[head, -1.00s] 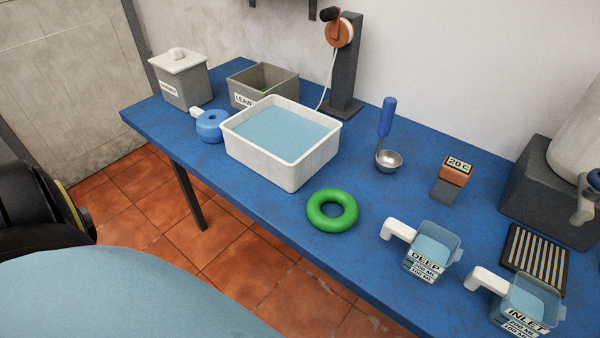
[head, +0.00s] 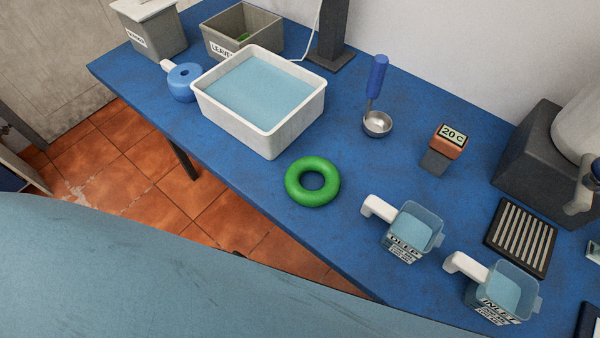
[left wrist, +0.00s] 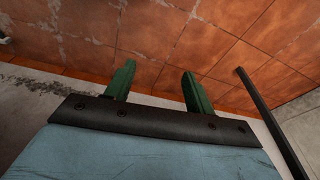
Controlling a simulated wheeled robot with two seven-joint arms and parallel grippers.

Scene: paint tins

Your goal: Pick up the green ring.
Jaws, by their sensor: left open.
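The green ring (head: 312,181) lies flat on the blue table near its front edge, just right of the white basin in the head view. Nothing touches it. My left gripper (left wrist: 156,82) shows only in the left wrist view, with its two green fingers apart and nothing between them. Tiled floor and a wall base lie beyond the fingers there, and the ring is not in that view. My right gripper is in neither view.
A white basin of water (head: 270,139) stands left of the ring. Jugs marked DEEP (head: 408,232) and INLET (head: 500,292) stand to the right. A ladle (head: 377,122) and a 20 C display (head: 449,141) stand behind. The blue table (head: 335,143) is bare around the ring.

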